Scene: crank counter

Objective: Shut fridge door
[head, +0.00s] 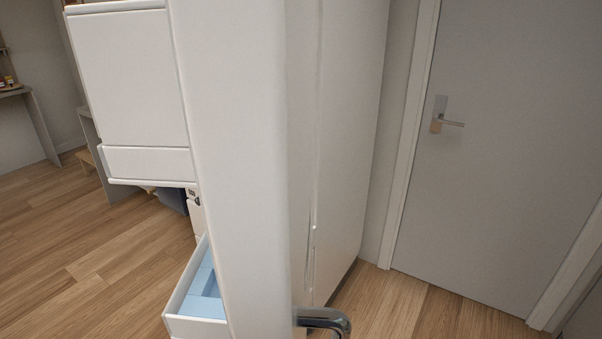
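The white fridge door (232,150) stands open, with its broad edge towards me in the middle of the head view. White shelf bins (128,70) stick out from its left side. A lower bin (185,295) shows a pale blue inside. A curved chrome bar (325,316), apparently the door handle, comes out on the right side near the bottom edge of the view. The inside of the fridge is hidden from this angle. Neither of my grippers shows.
A tall white panel (352,130) stands just right of the door. Behind it is a closed grey room door (510,150) with a metal lever (450,122). Wooden floor (80,255) is open at the left. A counter (15,92) stands far left.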

